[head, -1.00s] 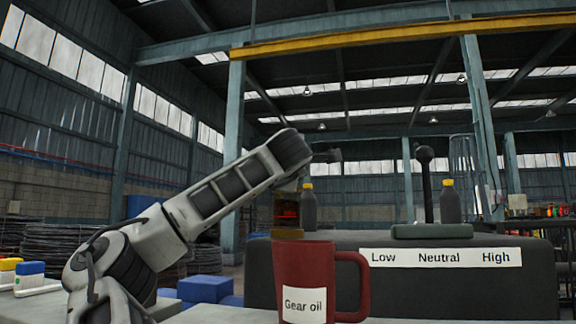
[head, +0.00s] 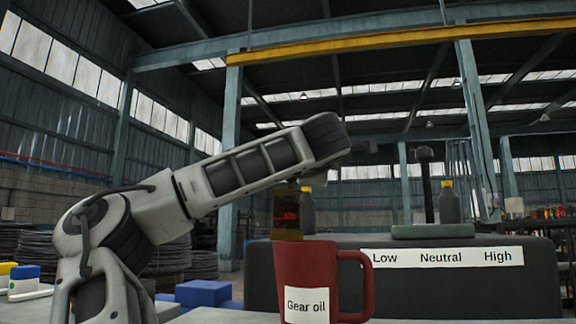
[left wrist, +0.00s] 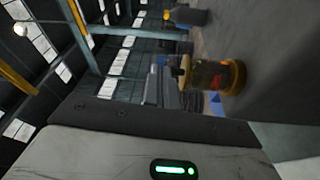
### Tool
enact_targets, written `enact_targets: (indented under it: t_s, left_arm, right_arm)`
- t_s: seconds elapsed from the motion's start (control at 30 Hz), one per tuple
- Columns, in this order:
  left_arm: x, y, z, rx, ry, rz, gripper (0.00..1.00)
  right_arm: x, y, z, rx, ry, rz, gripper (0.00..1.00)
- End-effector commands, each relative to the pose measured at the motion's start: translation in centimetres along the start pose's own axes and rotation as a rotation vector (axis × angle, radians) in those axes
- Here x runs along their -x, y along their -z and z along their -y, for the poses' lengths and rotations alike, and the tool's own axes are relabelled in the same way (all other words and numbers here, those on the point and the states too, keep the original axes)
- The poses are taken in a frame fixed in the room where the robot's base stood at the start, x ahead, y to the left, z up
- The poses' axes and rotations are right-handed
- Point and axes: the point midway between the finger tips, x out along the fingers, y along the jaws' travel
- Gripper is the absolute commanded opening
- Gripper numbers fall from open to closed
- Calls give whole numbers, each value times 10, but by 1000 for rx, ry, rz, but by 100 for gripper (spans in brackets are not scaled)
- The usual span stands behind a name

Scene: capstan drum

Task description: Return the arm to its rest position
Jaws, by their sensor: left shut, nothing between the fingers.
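My left arm comes in from the left and reaches up across the head view. Its gripper (head: 364,148) is mostly hidden behind the forearm's end, small and dark, in the air left of the lever's top. In the left wrist view the gripper (left wrist: 162,88) is shut and empty, and apart from the amber jar. The black lever (head: 427,190) stands about upright on the dark console (head: 460,290), above the "Neutral" word of its label (head: 442,257). My right gripper is not in view.
A red "Gear oil" mug (head: 300,270) stands in front of the console. Behind it are an amber jar (head: 287,213) and a dark bottle (head: 308,215); another yellow-capped bottle (head: 449,205) stands right of the lever. Blue boxes (head: 203,292) sit at lower left.

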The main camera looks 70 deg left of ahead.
Motion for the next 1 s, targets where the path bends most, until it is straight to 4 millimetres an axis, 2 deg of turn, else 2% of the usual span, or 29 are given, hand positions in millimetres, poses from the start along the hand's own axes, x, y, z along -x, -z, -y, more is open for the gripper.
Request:
enact_targets:
  t_s: [0.1, 0.2, 0.6, 0.77, 1.0]
  left_arm:
    - [6, -15, -2, -3, 0, -1, 0]
    - [8, -21, -3, 0, -1, 0, 0]
    - [9, -22, -3, 3, -1, -1, 0]
    - [4, -11, -2, 6, 0, -1, 0]
    - [-11, 30, 2, 10, -1, -2, 0]
  right_arm:
    - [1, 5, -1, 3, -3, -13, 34]
    - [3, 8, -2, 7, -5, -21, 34]
    - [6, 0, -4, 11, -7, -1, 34]
    - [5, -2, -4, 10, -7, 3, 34]
    - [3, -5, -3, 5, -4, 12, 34]
